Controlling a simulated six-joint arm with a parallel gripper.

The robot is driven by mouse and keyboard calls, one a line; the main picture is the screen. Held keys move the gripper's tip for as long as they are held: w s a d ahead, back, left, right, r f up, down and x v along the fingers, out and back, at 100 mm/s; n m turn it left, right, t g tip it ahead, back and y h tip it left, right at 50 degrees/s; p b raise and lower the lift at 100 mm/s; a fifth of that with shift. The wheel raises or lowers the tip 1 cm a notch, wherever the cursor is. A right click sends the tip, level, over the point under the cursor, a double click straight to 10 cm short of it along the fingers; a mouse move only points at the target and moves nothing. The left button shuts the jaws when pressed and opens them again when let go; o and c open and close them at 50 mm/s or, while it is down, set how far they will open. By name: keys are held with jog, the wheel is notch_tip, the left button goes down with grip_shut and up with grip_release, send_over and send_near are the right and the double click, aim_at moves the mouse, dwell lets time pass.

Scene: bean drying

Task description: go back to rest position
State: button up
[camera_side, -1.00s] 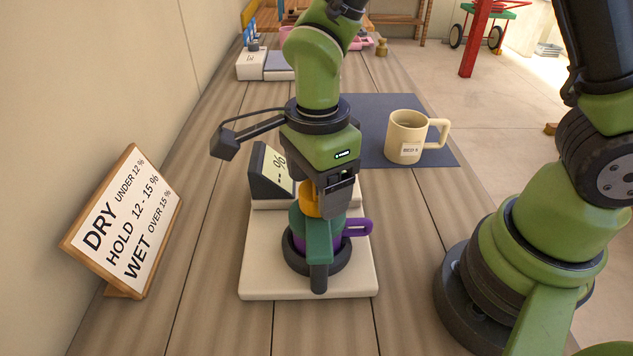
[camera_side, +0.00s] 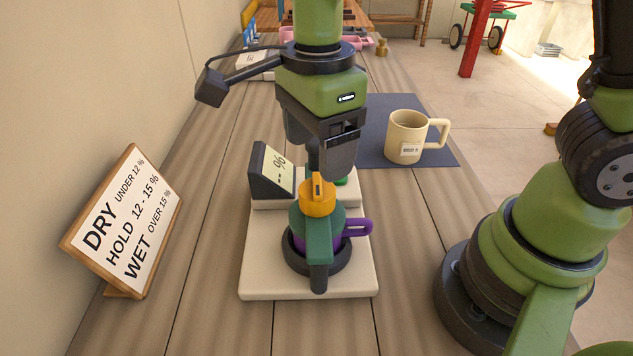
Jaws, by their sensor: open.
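My gripper (camera_side: 318,165) hangs just above and behind the orange knob (camera_side: 317,196) of the moisture meter, with nothing seen in it. Its fingers are partly hidden by its own body. The meter has a teal body (camera_side: 317,235) and a dark display (camera_side: 272,172) reading "-- %". A purple cup with a handle (camera_side: 358,227) sits in the black ring (camera_side: 335,262) on the cream base (camera_side: 262,277), mostly hidden behind the teal part.
A beige mug (camera_side: 405,135) with a label stands on the dark blue mat (camera_side: 440,157) at right. A sign (camera_side: 127,222) with DRY, HOLD and WET limits leans at left. A white device (camera_side: 252,66) and pink items (camera_side: 352,42) stand farther back. The front wooden tabletop (camera_side: 215,320) is clear.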

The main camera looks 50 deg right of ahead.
jog(key=s+d+r+n+t+y, duration=0.2)
jog(key=s+d+r+n+t, duration=0.5)
jog(key=n, duration=1)
jog(key=v, duration=0.6)
jog(key=shift+d+f, duration=0.15)
jog(key=shift+d, duration=0.15)
